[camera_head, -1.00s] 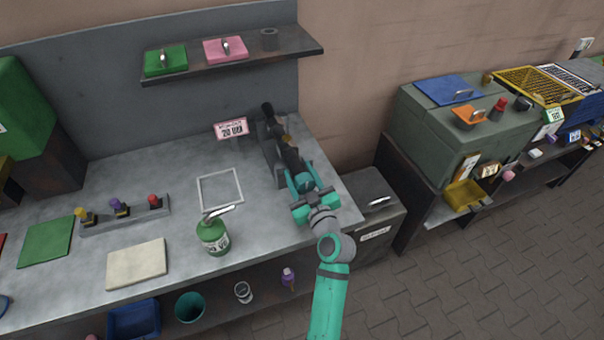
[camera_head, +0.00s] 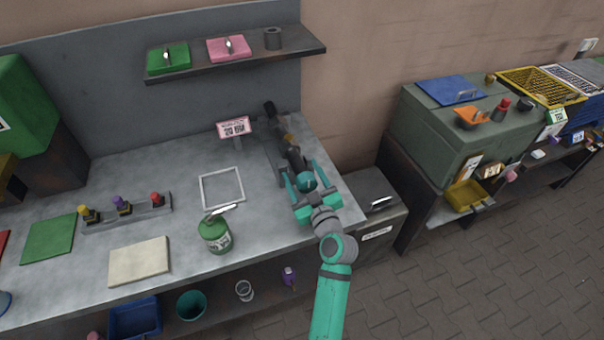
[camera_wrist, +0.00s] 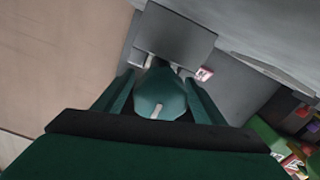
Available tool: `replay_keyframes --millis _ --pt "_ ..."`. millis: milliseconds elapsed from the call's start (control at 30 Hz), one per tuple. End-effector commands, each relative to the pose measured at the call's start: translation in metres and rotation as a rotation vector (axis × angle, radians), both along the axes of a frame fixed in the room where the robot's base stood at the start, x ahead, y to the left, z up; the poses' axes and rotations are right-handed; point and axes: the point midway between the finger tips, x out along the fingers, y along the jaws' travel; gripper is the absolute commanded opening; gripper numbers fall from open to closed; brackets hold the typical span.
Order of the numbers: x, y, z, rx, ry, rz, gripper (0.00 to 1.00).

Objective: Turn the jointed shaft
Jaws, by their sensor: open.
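The jointed shaft (camera_head: 292,155) lies along the right end of the grey bench. It is dark, with a yellowish ring midway and a teal near end. In the wrist view this teal end (camera_wrist: 160,92) tapers and bears a pale mark. My gripper (camera_head: 301,169) is open, with one finger on each side of the teal end. In the wrist view the open gripper (camera_wrist: 161,90) shows gaps between both fingers and the teal end. The dark mount beside the shaft is partly hidden.
A pink-framed sign (camera_head: 234,128) stands left of the shaft. A shelf (camera_head: 240,57) hangs above. A grey bin (camera_head: 372,205) stands close on the right.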

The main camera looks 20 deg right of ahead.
Motion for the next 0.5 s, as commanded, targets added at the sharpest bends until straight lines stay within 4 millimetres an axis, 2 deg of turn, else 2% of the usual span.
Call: replay_keyframes --millis 167,500 --pt "-0.024 -0.001 -0.001 -0.001 0.002 -0.001 0.64" --pt "-0.084 -0.003 -0.001 0.0 0.002 -0.001 0.64"
